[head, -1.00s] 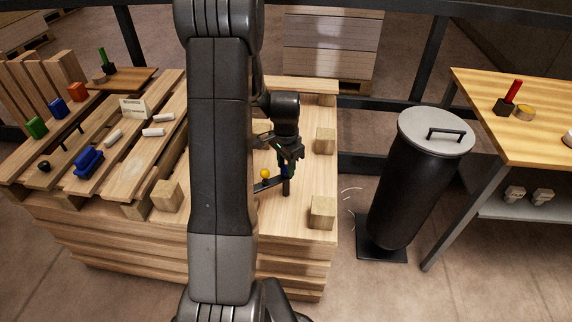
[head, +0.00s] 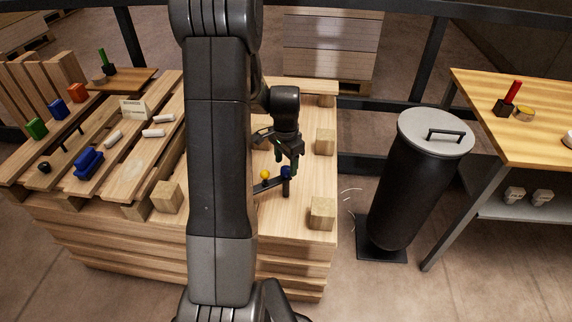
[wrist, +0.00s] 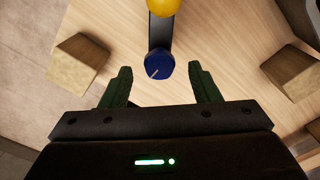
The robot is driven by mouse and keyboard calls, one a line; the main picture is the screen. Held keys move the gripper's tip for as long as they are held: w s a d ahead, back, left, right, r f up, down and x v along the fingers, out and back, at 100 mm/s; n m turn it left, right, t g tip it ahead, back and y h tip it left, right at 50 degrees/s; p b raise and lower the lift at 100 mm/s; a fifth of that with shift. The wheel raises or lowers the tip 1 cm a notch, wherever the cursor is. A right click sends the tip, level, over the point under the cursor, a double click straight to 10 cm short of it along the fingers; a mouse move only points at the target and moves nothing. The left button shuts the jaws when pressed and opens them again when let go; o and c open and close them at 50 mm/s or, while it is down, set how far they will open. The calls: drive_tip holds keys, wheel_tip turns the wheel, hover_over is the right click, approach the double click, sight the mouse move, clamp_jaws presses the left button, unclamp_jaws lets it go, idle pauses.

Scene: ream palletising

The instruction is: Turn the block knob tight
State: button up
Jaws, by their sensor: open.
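The blue knob (head: 286,171) sits on top of a dark upright post on the wooden stack. It shows from above in the wrist view (wrist: 159,65), round with a pale line on its face. A yellow ball-shaped knob (head: 265,174) stands to its left on the same dark bar; it is cut off at the top of the wrist view (wrist: 164,5). My gripper (head: 287,163) is open just above and behind the blue knob. In the wrist view its green fingers (wrist: 160,82) are spread either side of the knob's near edge, apart from it.
Wooden blocks stand near the stack's corners, such as one at front right (head: 322,213) and one at back right (head: 325,141). A slatted pallet (head: 130,185) with small objects lies left. A black bin (head: 410,180) stands right.

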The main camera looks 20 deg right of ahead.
sight(286, 169)
wheel_tip(286, 169, up, 12)
drive_tip(key=p, duration=0.1)
drive_tip(key=shift+r, duration=0.15)
idle(0.3)
wheel_tip(286, 169, down, 14)
drive_tip(key=shift+f+b, duration=0.1)
drive_tip(key=shift+b, duration=0.55)
drive_tip(key=shift+r, duration=0.2)
